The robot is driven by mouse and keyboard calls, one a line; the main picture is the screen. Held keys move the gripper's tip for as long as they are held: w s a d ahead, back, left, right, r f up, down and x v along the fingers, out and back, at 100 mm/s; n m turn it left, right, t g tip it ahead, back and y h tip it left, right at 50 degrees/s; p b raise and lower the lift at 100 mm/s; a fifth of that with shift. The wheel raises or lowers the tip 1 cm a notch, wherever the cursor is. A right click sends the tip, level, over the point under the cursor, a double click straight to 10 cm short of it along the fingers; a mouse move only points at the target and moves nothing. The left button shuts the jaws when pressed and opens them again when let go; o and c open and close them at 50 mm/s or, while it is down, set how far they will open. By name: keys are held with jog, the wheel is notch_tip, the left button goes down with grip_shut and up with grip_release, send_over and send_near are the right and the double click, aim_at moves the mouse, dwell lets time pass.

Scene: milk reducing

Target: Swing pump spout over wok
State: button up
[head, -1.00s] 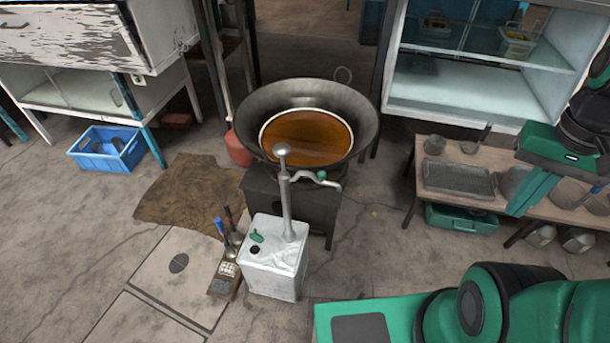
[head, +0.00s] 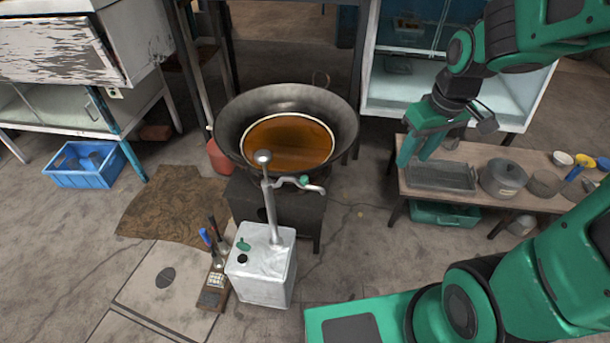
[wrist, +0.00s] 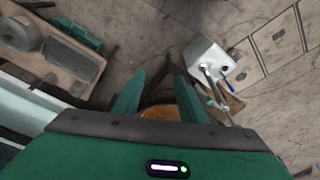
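The wok (head: 345,125) is a wide black pan of brown-orange liquid on a dark stove (head: 300,215). In front stands a white square can (head: 262,268) with an upright metal pump (head: 270,205). The pump's spout (head: 312,187) points right, with a green knob (head: 304,181) on it, and its tip shows in front of the stove, outside the wok's near rim. My gripper (head: 418,148) is empty, right of the wok, near the low bench. In the wrist view its two green fingers (wrist: 157,97) are apart, with the can (wrist: 205,55) and pump beyond.
A wooden bench (head: 440,205) with a tray (head: 440,176) and lidded pot (head: 502,180) is at the right. A glass cabinet (head: 385,100) stands behind. A blue crate (head: 85,178) is at the far left. Floor between can and bench is clear.

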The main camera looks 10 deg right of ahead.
jog(key=w+a+f+n+y, duration=0.1)
jog(key=w+a+f+n, duration=0.25)
jog(key=w+a, duration=0.35)
jog(key=n+y, duration=0.2)
jog(key=n, duration=0.2)
send_near(305, 177)
jog(key=shift+t, duration=0.4)
jog(key=x, duration=0.5)
jog(key=s+x, duration=0.1)
jog(key=x, duration=0.2)
jog(key=shift+w+a+f, duration=0.1)
jog(key=shift+f, duration=0.35)
grip_shut()
